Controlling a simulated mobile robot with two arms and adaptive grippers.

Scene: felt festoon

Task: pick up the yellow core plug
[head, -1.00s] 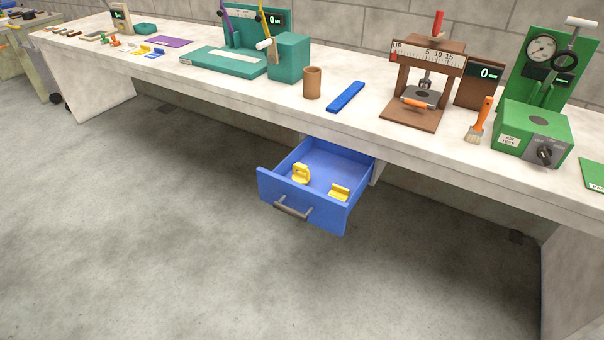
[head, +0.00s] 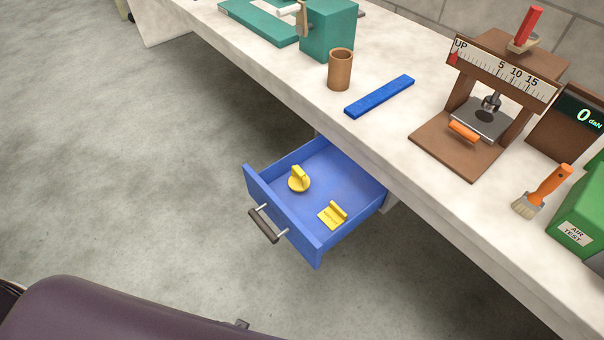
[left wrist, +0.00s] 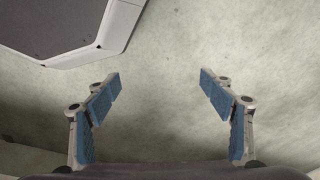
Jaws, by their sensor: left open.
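Two yellow pieces lie apart in the open blue drawer (head: 258,196) under the bench. One, toward the drawer's left, has a round base with an upright tab; by its round shape it looks like the yellow core plug (head: 299,180). The other yellow piece (head: 333,215) has a flat squarish base with a raised ridge. My left gripper (left wrist: 158,82) is open and empty in the left wrist view, with bare floor between its fingers. Neither yellow piece shows in that view. My right gripper is not in view.
The bench (head: 300,92) overhangs the back of the drawer. On it stand a brown cup (head: 340,70), a blue bar (head: 380,96), a brown press (head: 460,150), a brush (head: 543,190) and a green box (head: 585,215). The floor before the drawer is clear.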

